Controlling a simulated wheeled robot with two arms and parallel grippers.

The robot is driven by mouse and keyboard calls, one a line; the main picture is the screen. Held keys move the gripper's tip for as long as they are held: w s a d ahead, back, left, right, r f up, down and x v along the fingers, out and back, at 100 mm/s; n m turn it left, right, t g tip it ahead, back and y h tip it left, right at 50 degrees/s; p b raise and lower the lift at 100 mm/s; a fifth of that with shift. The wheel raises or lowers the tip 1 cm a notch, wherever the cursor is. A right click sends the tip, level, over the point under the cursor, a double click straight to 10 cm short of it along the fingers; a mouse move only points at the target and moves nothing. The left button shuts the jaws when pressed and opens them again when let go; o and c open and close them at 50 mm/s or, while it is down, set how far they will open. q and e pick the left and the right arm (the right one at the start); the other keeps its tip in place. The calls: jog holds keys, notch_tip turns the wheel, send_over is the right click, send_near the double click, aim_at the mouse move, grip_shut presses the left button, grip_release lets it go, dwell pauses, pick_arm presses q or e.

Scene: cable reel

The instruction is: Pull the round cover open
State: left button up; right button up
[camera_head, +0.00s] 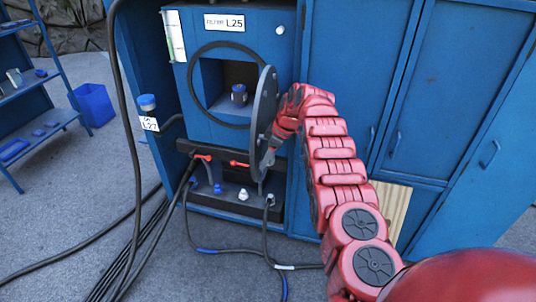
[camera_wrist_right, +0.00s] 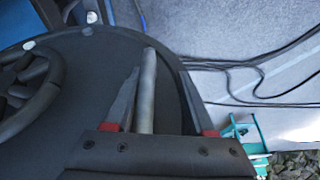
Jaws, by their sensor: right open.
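The round cover (camera_head: 262,115) is a dark grey disc that stands swung out from the blue cabinet's round opening (camera_head: 226,90), seen nearly edge-on in the head view. Its dark face (camera_wrist_right: 90,75) fills much of the right wrist view, with a grey bar-shaped handle (camera_wrist_right: 147,90) on it. My right gripper (camera_head: 272,145) is at the cover's right side. In the right wrist view my right gripper (camera_wrist_right: 158,73) is open, with the bar between its fingers, closer to the left finger. I cannot tell whether a finger touches it. My left gripper is not in view.
Black cables (camera_head: 130,230) hang and run across the floor on the left. Blue cabinet doors (camera_head: 385,90) stand right of my arm. A blue bin (camera_head: 93,104) and shelf are at the far left.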

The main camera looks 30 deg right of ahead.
jog(key=shift+w+d+r, duration=0.15)
jog(key=shift+r, duration=0.05)
jog(key=shift+r, duration=0.15)
dwell(0.5)
jog(key=shift+d+r+b, duration=0.35)
jog(key=shift+r+b, duration=0.4)
jog(key=p+v, duration=0.3)
jog(key=v, duration=1.2)
jog(key=shift+s+r, duration=0.35)
